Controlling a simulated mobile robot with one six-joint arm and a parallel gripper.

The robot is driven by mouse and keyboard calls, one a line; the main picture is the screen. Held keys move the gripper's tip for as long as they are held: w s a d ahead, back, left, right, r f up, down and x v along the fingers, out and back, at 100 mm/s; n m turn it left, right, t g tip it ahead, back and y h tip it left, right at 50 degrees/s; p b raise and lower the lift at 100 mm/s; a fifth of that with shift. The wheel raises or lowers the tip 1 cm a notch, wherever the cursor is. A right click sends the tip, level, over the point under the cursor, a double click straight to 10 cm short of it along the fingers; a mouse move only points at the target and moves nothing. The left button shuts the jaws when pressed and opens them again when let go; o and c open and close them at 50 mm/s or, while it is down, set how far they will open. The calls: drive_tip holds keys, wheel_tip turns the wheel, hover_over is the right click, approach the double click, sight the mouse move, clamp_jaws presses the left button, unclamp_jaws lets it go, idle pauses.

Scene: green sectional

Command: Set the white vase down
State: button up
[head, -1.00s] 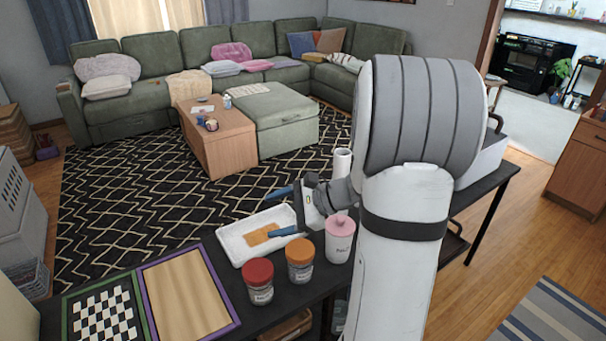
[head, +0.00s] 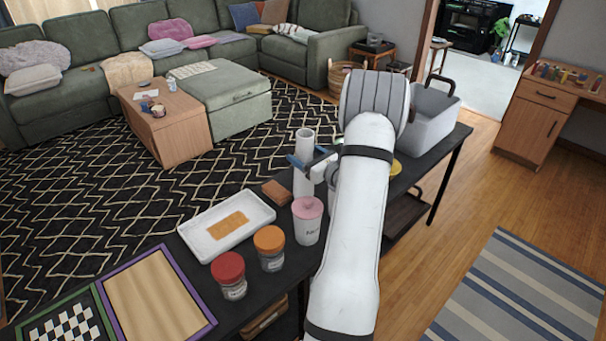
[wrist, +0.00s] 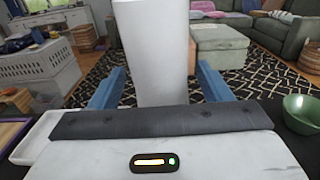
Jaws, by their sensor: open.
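The white vase (head: 303,143) is a tall plain cylinder. It appears to stand upright at the far side of the black table (head: 196,283), behind the pink-lidded cup. My gripper (head: 307,160) is open, with its blue fingers at the vase's upper part. In the wrist view the vase (wrist: 157,45) rises between the two spread fingers (wrist: 160,80), with a visible gap on each side. The vase's lower end is hidden there by my gripper body.
A pink-lidded cup (head: 307,222), orange-lidded jar (head: 270,250), red-lidded jar (head: 230,277), white tray (head: 206,252) and brown block (head: 277,192) stand close by. A grey bin (head: 432,128) is at the table's right end. A green bowl (wrist: 299,116) shows in the wrist view.

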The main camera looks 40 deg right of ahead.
drive_tip(key=w, duration=0.3)
drive_tip(key=shift+w+f+p, duration=0.1)
drive_tip(key=shift+w+p, duration=0.1)
drive_tip(key=shift+p, duration=0.15)
clamp_jaws()
idle(0.4)
